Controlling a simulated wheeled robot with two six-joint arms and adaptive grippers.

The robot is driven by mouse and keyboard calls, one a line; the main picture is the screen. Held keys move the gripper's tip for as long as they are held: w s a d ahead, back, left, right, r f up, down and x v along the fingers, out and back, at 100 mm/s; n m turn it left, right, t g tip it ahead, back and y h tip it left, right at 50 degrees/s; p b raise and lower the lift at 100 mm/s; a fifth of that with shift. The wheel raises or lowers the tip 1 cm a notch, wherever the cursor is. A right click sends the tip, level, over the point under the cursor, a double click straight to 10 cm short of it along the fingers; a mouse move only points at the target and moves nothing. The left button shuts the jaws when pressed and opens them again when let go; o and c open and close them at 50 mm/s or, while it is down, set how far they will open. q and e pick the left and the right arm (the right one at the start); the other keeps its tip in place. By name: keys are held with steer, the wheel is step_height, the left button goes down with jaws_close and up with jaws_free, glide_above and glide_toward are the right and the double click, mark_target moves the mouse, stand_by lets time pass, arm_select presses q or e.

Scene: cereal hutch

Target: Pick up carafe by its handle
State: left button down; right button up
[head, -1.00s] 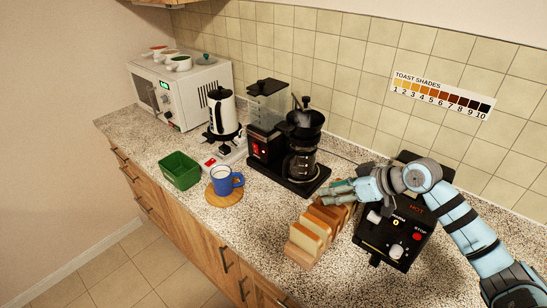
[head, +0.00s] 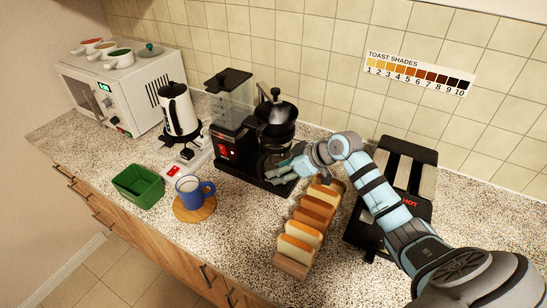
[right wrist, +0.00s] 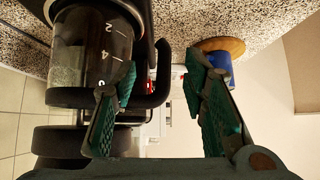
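The glass carafe (head: 268,153) sits in the black coffee maker (head: 238,145), partly hidden by my right gripper (head: 281,173). In the right wrist view the carafe (right wrist: 92,45) is on the left, with number marks on its glass. Its black curved handle (right wrist: 163,75) shows between the two fingers of my right gripper (right wrist: 162,62). The fingers are open. The left finger overlaps the glass in the picture; I cannot tell whether it touches. My left gripper is not in view.
A toast rack (head: 310,222) with several slices stands just in front of my right arm. A black toaster (head: 400,185) is at the right. A blue mug (head: 190,190), green bin (head: 138,187), white kettle (head: 179,110) and microwave (head: 125,90) are at the left.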

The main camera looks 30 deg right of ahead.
mark_target(260, 174)
steer(key=shift+w+a+f+b, duration=0.45)
steer(key=shift+w+a+f, duration=0.7)
steer(key=shift+a+f, duration=0.1)
steer(key=b+x, duration=0.4)
steer(key=shift+w+f+b, duration=0.2)
steer(key=shift+w+b, duration=0.1)
steer(key=shift+w, duration=0.15)
steer(key=shift+r, duration=0.1)
steer(key=shift+s+r, duration=0.1)
steer(key=shift+r, duration=0.2)
steer(key=shift+c, duration=0.2)
steer(key=c, duration=0.6)
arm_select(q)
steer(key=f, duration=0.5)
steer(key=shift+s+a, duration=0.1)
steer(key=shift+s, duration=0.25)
arm_select(e)
jaws_close()
steer(key=shift+r, duration=0.1)
